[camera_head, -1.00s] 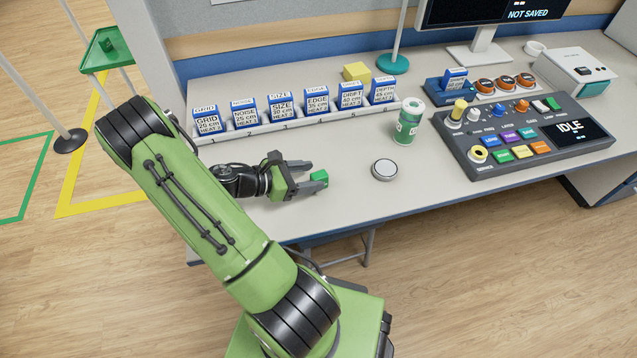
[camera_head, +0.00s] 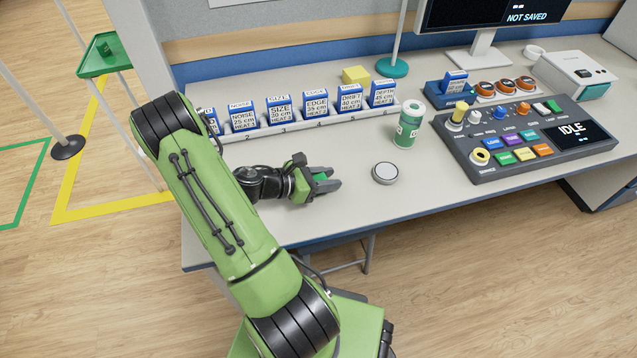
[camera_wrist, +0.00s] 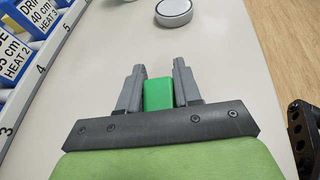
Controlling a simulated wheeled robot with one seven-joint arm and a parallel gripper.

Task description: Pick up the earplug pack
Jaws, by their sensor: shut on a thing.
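The earplug pack looks like a small green block (camera_wrist: 159,94). In the wrist view it sits between the two grey fingers of my gripper (camera_wrist: 159,88), which are shut on it. In the head view my gripper (camera_head: 327,185) is low over the front part of the desk, and only a bit of the green pack (camera_head: 320,177) shows between the fingers. I cannot tell whether the pack touches the desk top.
A round white-topped puck (camera_head: 385,173) lies right of my gripper, with a green-and-white canister (camera_head: 408,127) behind it. A rack (camera_head: 300,125) of blue-and-white boxes runs along the back. A control console (camera_head: 525,140) stands at right. The desk's front edge (camera_head: 420,214) is close.

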